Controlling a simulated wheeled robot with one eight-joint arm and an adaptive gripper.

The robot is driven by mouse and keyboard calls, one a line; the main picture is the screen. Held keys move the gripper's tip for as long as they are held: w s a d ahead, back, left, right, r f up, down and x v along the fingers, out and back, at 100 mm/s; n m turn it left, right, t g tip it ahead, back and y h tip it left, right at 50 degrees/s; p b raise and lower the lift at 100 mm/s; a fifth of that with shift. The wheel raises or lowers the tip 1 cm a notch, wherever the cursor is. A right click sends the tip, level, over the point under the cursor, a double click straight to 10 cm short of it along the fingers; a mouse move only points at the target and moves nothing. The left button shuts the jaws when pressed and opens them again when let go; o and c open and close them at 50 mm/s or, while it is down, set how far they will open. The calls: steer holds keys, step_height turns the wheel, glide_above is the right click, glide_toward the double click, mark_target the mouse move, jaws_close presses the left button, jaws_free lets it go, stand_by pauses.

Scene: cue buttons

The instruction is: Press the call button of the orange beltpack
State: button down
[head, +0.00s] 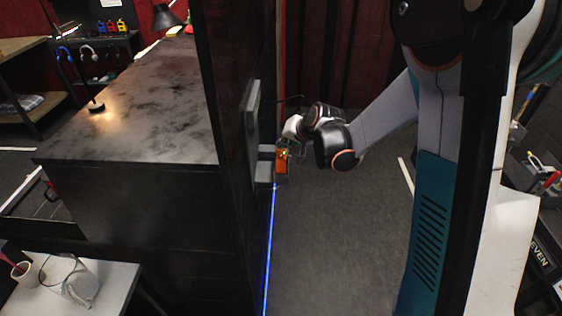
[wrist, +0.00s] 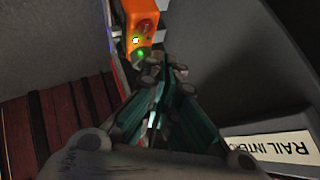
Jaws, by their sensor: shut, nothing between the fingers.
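The orange beltpack (head: 281,162) hangs on the side of a dark panel near the middle of the head view. In the wrist view the orange beltpack (wrist: 128,15) is at the top, with a red round part (wrist: 144,26), a small bright white square (wrist: 136,40) and a glowing green light (wrist: 141,54) on its face. My gripper (wrist: 163,70) is shut and empty, its tips just below the green light in the picture. I cannot tell whether they touch the beltpack. In the head view my gripper is beside the beltpack, its fingers hard to make out.
A dark panel (head: 230,120) stands left of my gripper, with a grey plate (head: 251,115) on it. A dark-topped counter (head: 130,100) is left of the panel. A label plate (wrist: 290,147) shows lower right in the wrist view. The floor (head: 330,240) below my arm is clear.

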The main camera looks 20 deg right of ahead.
steer(key=shift+f+b, duration=0.4)
steer(key=shift+f, duration=0.5)
steer(key=shift+f, duration=0.1)
stand_by(0.7)
steer(key=shift+f+b, duration=0.25)
steer(key=shift+b, duration=0.15)
steer(key=shift+f+b, duration=0.3)
steer(key=shift+f, duration=0.05)
stand_by(0.5)
steer(key=shift+r, duration=0.15)
steer(key=shift+r+p, duration=0.4)
steer(key=shift+r, duration=0.25)
steer(key=shift+r+p, duration=1.65)
steer(key=shift+r, duration=0.85)
